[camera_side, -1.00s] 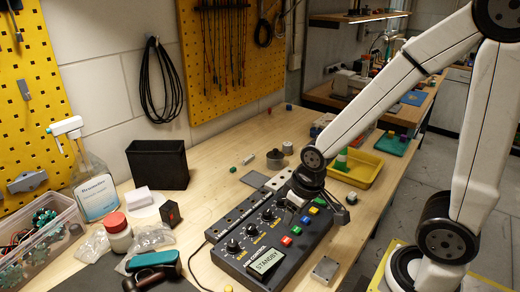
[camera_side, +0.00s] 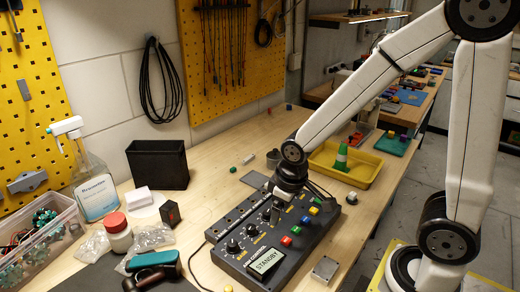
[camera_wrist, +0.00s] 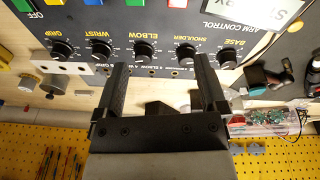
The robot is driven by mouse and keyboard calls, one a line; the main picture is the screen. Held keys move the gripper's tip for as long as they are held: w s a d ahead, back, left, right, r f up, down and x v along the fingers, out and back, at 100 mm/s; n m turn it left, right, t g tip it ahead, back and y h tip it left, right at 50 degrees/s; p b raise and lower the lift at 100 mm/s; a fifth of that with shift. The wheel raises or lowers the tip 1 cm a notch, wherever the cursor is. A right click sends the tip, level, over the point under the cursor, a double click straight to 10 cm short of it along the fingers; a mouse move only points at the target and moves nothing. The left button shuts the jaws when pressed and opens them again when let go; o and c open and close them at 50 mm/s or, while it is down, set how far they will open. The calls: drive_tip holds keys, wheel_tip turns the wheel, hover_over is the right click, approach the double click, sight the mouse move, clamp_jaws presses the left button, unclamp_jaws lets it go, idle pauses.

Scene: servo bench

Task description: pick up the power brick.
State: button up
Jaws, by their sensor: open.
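I cannot tell for sure which thing is the power brick. A small black block with a red mark (camera_side: 170,212) stands on the bench left of the control panel in the side view. A larger black box (camera_side: 158,165) stands behind it by the wall. My gripper (camera_wrist: 160,72) is open in the wrist view, its two black fingers apart and nothing held between them. In the side view it hangs over the back part of the control panel (camera_side: 262,262), its fingers partly hidden. Dark shapes show beyond the fingers in the wrist view, too unclear to name.
A spray bottle (camera_side: 96,195), a red-capped jar (camera_side: 117,236) and a clear bin of circuit boards (camera_side: 40,245) crowd the left. The bench behind the panel is mostly clear.

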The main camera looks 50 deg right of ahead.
drive_tip(key=w+a+n+g+h, duration=0.25)
drive_tip(key=w+n, duration=0.45)
drive_tip(key=w, duration=0.4)
drive_tip(key=n+t+h, duration=0.3)
drive_tip(key=n+h, duration=0.7)
drive_tip(key=n, duration=0.1)
hover_over(167, 207)
drive_tip(key=shift+s+a+r+y, duration=0.15)
drive_tip(key=shift+a+r+y, duration=0.1)
drive_tip(key=shift+a, duration=0.05)
drive_tip(key=shift+a+f+h, duration=0.2)
drive_tip(key=shift+a+f, duration=0.1)
drive_tip(key=shift+f, duration=0.5)
drive_tip(key=shift+a+f+h, duration=0.2)
drive_tip(key=shift+a+f, duration=0.1)
drive_tip(key=shift+f, duration=0.5)
drive_tip(key=shift+f, duration=0.1)
drive_tip(key=shift+f, duration=0.9)
drive_tip(key=shift+d+f, duration=0.3)
drive_tip(key=shift+f, duration=0.2)
drive_tip(key=shift+d+f, duration=0.25)
drive_tip(key=shift+f, duration=0.2)
drive_tip(key=shift+x, duration=0.9)
